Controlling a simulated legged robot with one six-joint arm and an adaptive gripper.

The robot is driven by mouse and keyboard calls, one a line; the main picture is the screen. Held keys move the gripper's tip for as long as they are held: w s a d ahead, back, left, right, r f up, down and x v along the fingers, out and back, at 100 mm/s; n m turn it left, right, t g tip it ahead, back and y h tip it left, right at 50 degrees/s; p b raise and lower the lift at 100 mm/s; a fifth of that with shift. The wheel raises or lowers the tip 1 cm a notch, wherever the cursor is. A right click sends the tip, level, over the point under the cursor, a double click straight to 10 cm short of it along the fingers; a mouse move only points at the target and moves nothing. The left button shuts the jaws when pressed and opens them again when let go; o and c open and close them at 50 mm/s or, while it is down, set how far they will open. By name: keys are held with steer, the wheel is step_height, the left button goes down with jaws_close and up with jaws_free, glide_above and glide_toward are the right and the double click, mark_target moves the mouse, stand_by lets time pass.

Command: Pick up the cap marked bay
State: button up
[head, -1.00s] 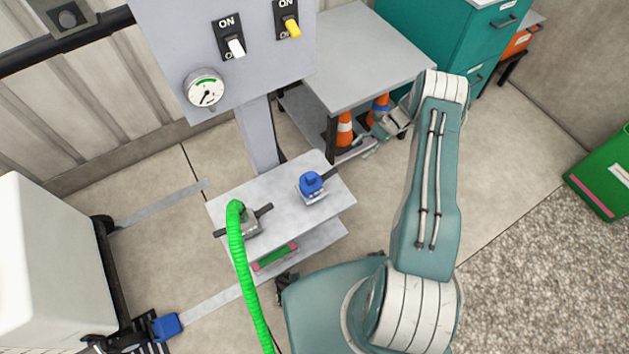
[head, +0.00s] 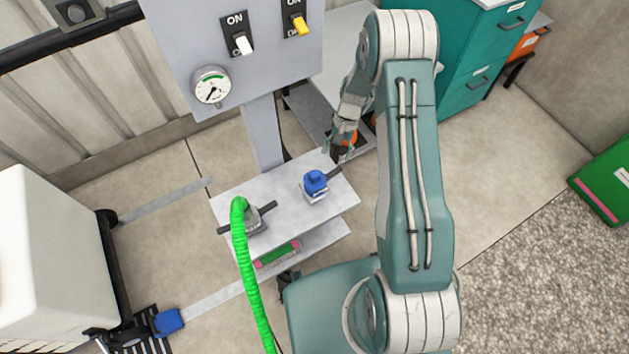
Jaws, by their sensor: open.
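A blue cap (head: 315,182) sits on a grey fitting on the small grey stand (head: 235,201), right of the middle. No marking is legible on it at this size. A second blue piece (head: 168,322) lies low at the left by the white box; I cannot tell whether it is a cap. My gripper (head: 338,150) is open and empty, pointing down, above and a little right of the blue cap and apart from it.
A green hose (head: 247,265) joins another fitting on the stand's left. A grey panel (head: 180,50) with two switches and a gauge stands behind. A grey table (head: 330,85) and teal cabinet (head: 490,55) are behind my arm. A white box (head: 50,260) is at left.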

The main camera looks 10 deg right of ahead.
mark_target(315, 175)
steer(key=s+a+r+n+t+h, duration=0.1)
steer(key=a+r+n, duration=0.1)
steer(key=n, duration=0.1)
steer(key=s+a+r+n+t+h, duration=0.1)
steer(key=a+n, duration=0.2)
steer(key=s+a+r+n+t+h, duration=0.1)
steer(key=a+r+n+t, duration=0.1)
steer(key=a+n, duration=0.1)
steer(key=shift+s+r, duration=0.15)
steer(key=shift+r, duration=0.15)
step_height(315, 175, down, 5)
steer(key=shift+f, duration=0.2)
steer(key=shift+s+d+f, duration=0.1)
steer(key=shift+d+f, duration=0.1)
steer(key=shift+f, duration=0.7)
steer(key=shift+s+d+f, duration=0.15)
steer(key=shift+f, duration=0.75)
steer(key=shift+s+d+f, duration=0.1)
steer(key=shift+d+f, duration=0.1)
steer(key=shift+f, duration=0.7)
jaws_close()
